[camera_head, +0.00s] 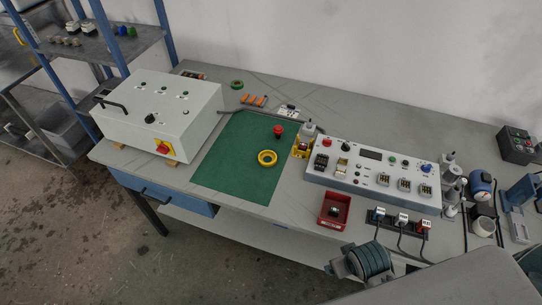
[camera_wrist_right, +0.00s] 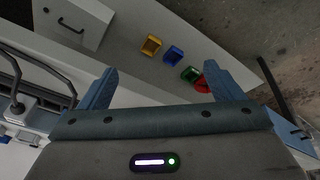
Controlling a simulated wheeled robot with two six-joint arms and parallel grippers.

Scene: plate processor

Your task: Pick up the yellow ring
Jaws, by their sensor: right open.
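The yellow ring (camera_head: 267,158) lies flat on the green mat (camera_head: 225,165) on the workbench in the head view. A small red knob-like thing (camera_head: 278,130) is just behind it on the mat. My right gripper (camera_wrist_right: 157,70) shows in the right wrist view with its two blue-grey fingers wide apart and nothing between them. The ring is not visible in that view, so the gripper is not at it. My left gripper is not in view.
A white control box (camera_head: 160,112) stands left of the mat, and a white panel with sockets (camera_head: 370,168) stands right. A red bin (camera_head: 334,210) is near the front edge. Small coloured bins, including a yellow one (camera_wrist_right: 151,45), show in the wrist view. The mat's front is clear.

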